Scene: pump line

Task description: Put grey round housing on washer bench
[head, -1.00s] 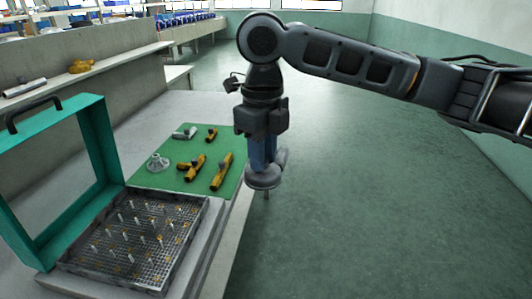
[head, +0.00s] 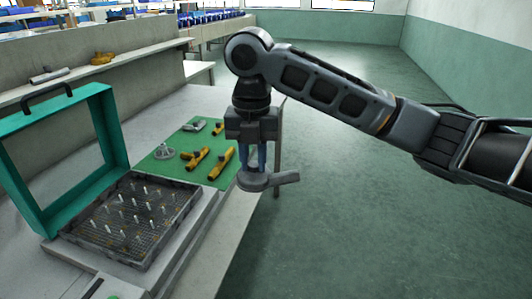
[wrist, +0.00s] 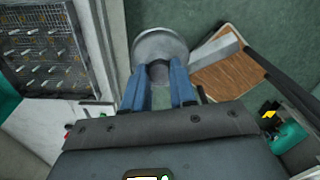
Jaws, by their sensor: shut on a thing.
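The grey round housing (head: 254,183) is a flat round body with a pipe stub pointing right. My gripper (head: 257,160) points down with its blue fingers shut on the housing, held in the air by the bench's right edge. In the wrist view, the housing (wrist: 160,45) sits at the tips of my gripper (wrist: 160,78), its stub to the right. The washer bench (head: 222,232) is pale grey, left of and below the housing. On it stand a dark mesh basket (head: 122,262) with upright pins and a green open lid frame (head: 108,140).
A green mat (head: 152,174) behind the basket holds several yellow pipe fittings (head: 222,163), a grey flanged part (head: 163,151) and a grey fitting (head: 194,126). A wall shelf (head: 70,85) carries two parts. Open floor (head: 370,220) lies to the right.

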